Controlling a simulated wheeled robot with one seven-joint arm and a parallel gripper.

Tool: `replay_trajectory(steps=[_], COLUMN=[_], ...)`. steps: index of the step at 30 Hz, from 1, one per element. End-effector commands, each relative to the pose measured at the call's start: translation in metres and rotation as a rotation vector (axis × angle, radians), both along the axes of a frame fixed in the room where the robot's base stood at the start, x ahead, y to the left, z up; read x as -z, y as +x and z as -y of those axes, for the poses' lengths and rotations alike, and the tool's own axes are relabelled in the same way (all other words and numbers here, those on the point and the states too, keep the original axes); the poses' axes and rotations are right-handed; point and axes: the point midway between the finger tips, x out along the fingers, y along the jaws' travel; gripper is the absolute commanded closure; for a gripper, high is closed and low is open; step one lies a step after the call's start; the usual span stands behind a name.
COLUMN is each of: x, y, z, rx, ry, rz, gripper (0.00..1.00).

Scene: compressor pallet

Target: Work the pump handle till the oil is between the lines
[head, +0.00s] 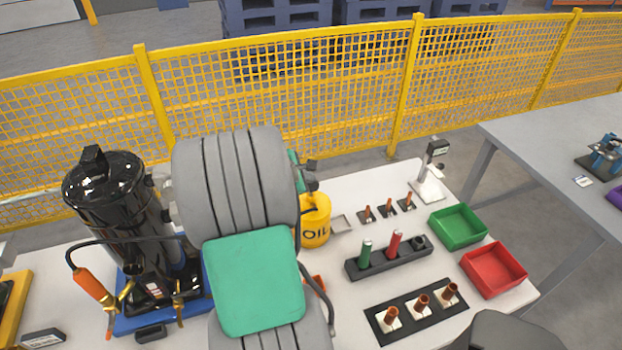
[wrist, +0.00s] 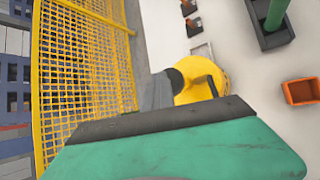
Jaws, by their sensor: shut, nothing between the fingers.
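The yellow oil can (head: 315,222), marked OIL, stands on the pale table just right of my arm. It also shows in the wrist view (wrist: 222,77), partly covered by my gripper. My gripper (wrist: 157,92) is shut and empty, with its grey end beside the can's top. I cannot tell whether it touches. A dark part (head: 312,164) above the can may be the pump handle; its shape is unclear. The black compressor tank (head: 105,195) stands at the left on a blue base. I cannot make out the oil level or its lines.
My arm covers the middle of the table in the head view. A dark rack (head: 390,258) with green and red pieces, a green bin (head: 458,228) and a red bin (head: 494,270) stand right. A yellow mesh fence (head: 280,90) runs behind. An orange-handled hose (head: 95,285) hangs left.

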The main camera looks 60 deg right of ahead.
Motion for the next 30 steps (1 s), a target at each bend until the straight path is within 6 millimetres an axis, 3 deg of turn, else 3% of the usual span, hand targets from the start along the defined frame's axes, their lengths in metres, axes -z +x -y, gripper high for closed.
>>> replay_trajectory(steps=[6,17,30], x=[-0.016,-0.017,-0.061], y=[0.000,0.000,0.000], z=[0.000,0.001,0.001], rx=[0.000,0.000,0.001], ry=[0.000,-0.002,-0.002], rz=[0.000,0.001,0.002], gripper=[1.00,1.00,1.00])
